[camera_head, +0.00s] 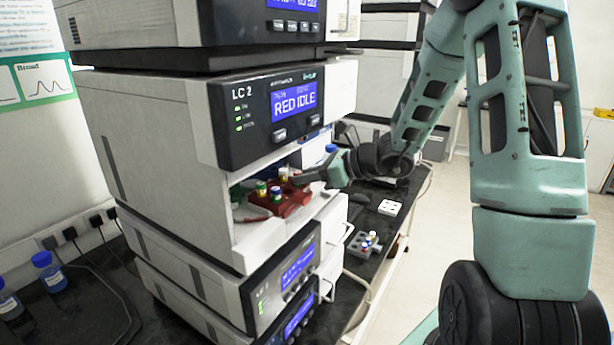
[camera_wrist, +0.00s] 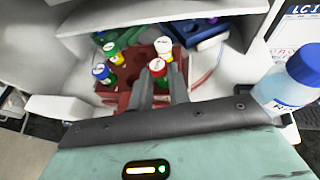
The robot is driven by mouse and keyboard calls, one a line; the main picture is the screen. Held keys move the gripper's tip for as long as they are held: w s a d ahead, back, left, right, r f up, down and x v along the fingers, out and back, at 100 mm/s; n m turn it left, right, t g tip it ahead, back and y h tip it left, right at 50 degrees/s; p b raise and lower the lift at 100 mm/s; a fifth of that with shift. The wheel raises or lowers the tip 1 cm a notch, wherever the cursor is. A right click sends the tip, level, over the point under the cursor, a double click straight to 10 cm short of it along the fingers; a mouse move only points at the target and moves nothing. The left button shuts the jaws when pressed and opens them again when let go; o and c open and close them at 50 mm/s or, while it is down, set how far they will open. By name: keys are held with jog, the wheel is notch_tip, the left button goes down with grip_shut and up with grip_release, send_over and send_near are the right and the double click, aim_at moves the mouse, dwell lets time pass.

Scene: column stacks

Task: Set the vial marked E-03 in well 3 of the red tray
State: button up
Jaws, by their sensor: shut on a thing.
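The red tray (camera_head: 292,208) sits inside the open bay of the LC 2 unit, and it also shows in the wrist view (camera_wrist: 124,98). My gripper (camera_wrist: 158,88) reaches into the bay over the tray's near side, shut on a pale-topped vial (camera_wrist: 157,67) with red and green below. The marking on its top is too small to read. The fingers hide its lower part, so I cannot tell whether it touches a well. The well numbers are not legible.
The LC 2 unit (camera_head: 150,110) encloses the tray closely with side walls and a ledge above. A blue-capped bottle (camera_wrist: 293,82) stands close to my gripper's right. A grey rack with vials (camera_head: 363,246) and a white block (camera_head: 390,207) lie on the dark bench.

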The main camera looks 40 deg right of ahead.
jog(key=o, duration=0.8)
jog(key=shift+o, duration=0.2)
jog(key=b+v, duration=0.3)
jog(key=v, duration=1.4)
jog(key=shift+s+d, duration=0.2)
jog(key=shift+f, duration=0.1)
